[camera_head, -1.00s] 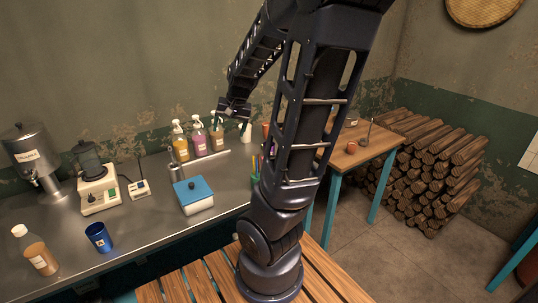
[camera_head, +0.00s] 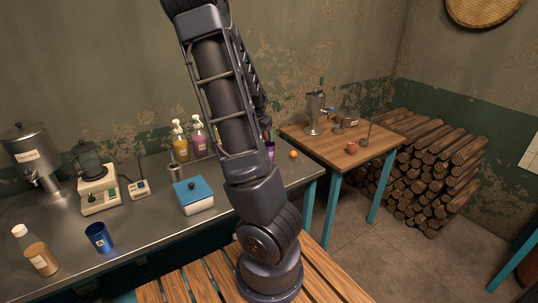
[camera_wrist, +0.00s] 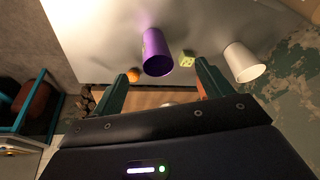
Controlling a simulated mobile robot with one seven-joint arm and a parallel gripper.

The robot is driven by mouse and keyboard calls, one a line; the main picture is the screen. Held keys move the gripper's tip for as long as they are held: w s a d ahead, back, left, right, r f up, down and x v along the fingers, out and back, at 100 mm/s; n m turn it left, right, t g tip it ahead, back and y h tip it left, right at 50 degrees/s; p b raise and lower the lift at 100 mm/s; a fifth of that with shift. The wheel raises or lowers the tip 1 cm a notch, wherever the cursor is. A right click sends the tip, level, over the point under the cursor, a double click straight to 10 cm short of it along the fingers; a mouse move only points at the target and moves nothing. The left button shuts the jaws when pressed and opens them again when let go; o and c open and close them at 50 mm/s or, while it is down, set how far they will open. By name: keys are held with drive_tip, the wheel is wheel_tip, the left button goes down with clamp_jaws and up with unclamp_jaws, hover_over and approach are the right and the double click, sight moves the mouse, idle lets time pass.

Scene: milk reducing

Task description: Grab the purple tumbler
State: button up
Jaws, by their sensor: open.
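The purple tumbler (camera_wrist: 156,50) shows in the wrist view, on the metal counter and between the lines of my two fingers. In the head view only a purple sliver of it (camera_head: 270,151) shows to the right of my arm. My gripper (camera_wrist: 161,70) is open, with its two green fingers spread apart and nothing held between them. The tumbler appears ahead of the fingertips; I cannot tell the exact gap. In the head view my arm hides the gripper and most of the tumbler.
Near the tumbler are an orange ball (camera_wrist: 133,75), a green patterned cube (camera_wrist: 187,58) and a white cup (camera_wrist: 243,63). A blue-lidded box (camera_head: 194,195), a blue cup (camera_head: 98,237) and pump bottles (camera_head: 180,142) stand on the counter. A wooden table (camera_head: 340,145) is at right.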

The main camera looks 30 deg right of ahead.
sight(269, 144)
drive_tip(key=w+d+f, duration=0.1)
drive_tip(key=d+f, duration=0.2)
drive_tip(key=f, duration=0.2)
drive_tip(key=shift+w+d+f+h, duration=0.15)
drive_tip(key=shift+w+d+h, duration=0.05)
drive_tip(key=shift+d+h, duration=0.2)
drive_tip(key=shift+d+x, duration=0.2)
drive_tip(key=shift+x, duration=2.25)
drive_tip(key=c, duration=1.1)
